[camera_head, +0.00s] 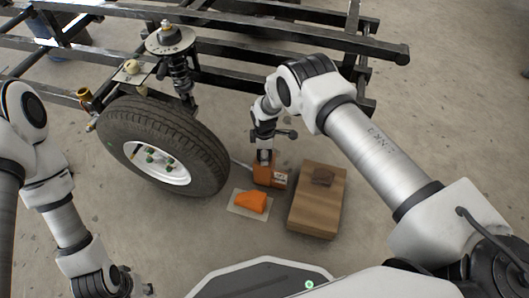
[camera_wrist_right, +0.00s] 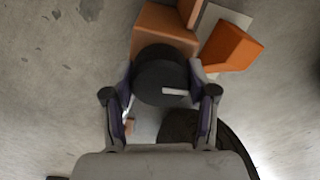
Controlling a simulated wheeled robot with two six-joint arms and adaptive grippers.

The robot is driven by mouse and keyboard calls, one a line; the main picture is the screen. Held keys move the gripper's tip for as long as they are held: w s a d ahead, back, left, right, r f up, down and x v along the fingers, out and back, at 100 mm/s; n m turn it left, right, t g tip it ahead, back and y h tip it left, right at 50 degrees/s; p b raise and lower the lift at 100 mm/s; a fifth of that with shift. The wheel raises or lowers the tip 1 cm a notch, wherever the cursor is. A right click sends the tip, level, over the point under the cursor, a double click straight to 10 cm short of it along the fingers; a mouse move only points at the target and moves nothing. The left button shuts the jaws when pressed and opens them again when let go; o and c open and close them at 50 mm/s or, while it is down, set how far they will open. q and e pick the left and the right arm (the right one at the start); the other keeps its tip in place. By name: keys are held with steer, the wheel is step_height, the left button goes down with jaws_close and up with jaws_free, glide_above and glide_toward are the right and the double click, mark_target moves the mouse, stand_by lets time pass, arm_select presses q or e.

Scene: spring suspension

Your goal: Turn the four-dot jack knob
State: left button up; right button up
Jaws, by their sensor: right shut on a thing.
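The orange jack (camera_head: 268,172) stands on the floor just right of the tyre in the head view. Its round black knob (camera_wrist_right: 160,68) shows in the right wrist view, with one pale bar on its face. I cannot make out four dots on it. My right gripper (camera_wrist_right: 160,82) is shut on the knob, a finger on each side. In the head view the right gripper (camera_head: 264,155) reaches down over the jack and hides the knob. My left gripper (camera_head: 135,287) is low at the bottom left, partly cut off, and its fingers are unclear.
A tyre on a wheel (camera_head: 165,150) hangs from the black steel frame (camera_head: 290,85) left of the jack. An orange wedge (camera_head: 250,202) lies on a pale plate in front. A brown wooden block (camera_head: 316,205) is to the right. Bare floor surrounds these.

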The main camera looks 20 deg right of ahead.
steer(key=o, duration=1.2)
steer(key=shift+c, duration=0.2)
step_height(320, 180, up, 12)
